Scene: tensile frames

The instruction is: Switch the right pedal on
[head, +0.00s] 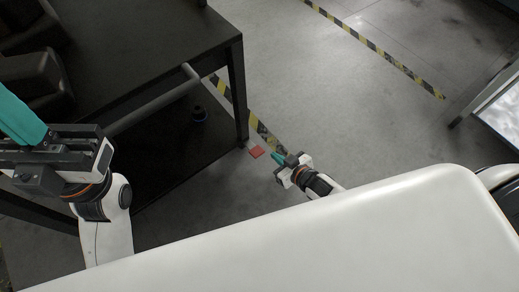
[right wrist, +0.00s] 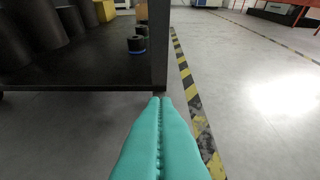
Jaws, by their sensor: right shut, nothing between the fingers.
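A small flat red pedal (head: 256,152) lies on the floor by the foot of the dark table's near right leg. It does not show in the right wrist view. My right gripper (head: 277,156) is low, just right of the pedal, with its teal fingertips pointing toward it. A small gap seems to separate them, but I cannot tell the height. In the right wrist view the two teal fingers (right wrist: 160,100) are pressed together with nothing between them. My left gripper (head: 22,122) is at the far left over the dark table; its opening is unclear.
The dark table (head: 140,40) has a leg (head: 238,90) close to the pedal and a grey bar (head: 155,101) along its side. A dark round object (head: 199,114) sits on its lower shelf. Yellow-black tape (head: 375,47) marks the floor. Open floor lies to the right.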

